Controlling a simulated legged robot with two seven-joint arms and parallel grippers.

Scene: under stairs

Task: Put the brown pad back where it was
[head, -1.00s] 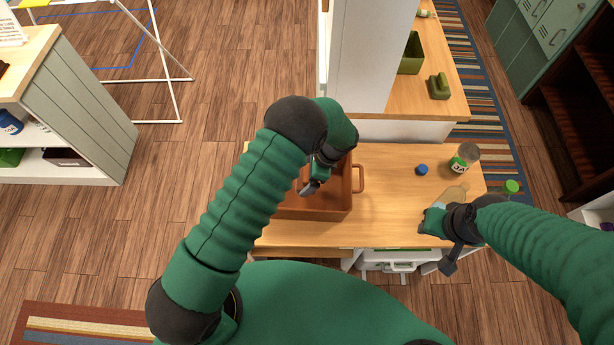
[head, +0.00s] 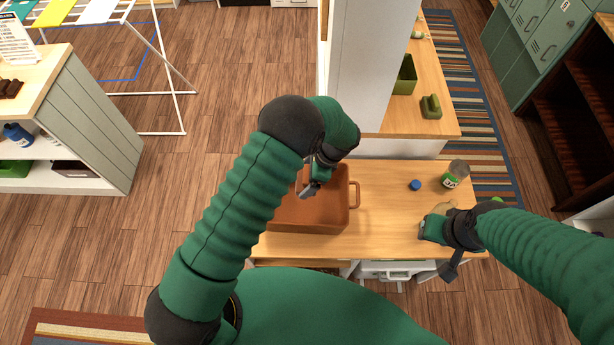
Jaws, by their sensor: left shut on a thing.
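My left gripper (head: 311,188) hangs inside the brown tray (head: 325,222). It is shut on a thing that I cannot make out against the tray. I cannot pick out the brown pad as a separate thing; my forearm covers the tray's left part. The tray has a side handle and stands on the left part of the wooden counter (head: 385,225).
A blue cap (head: 415,185) and a jar with a green label (head: 455,174) stand at the counter's back right. A white pillar (head: 370,70) rises behind the tray. Bare counter lies between the tray and the bottle. A shelf unit (head: 85,125) is at the left.

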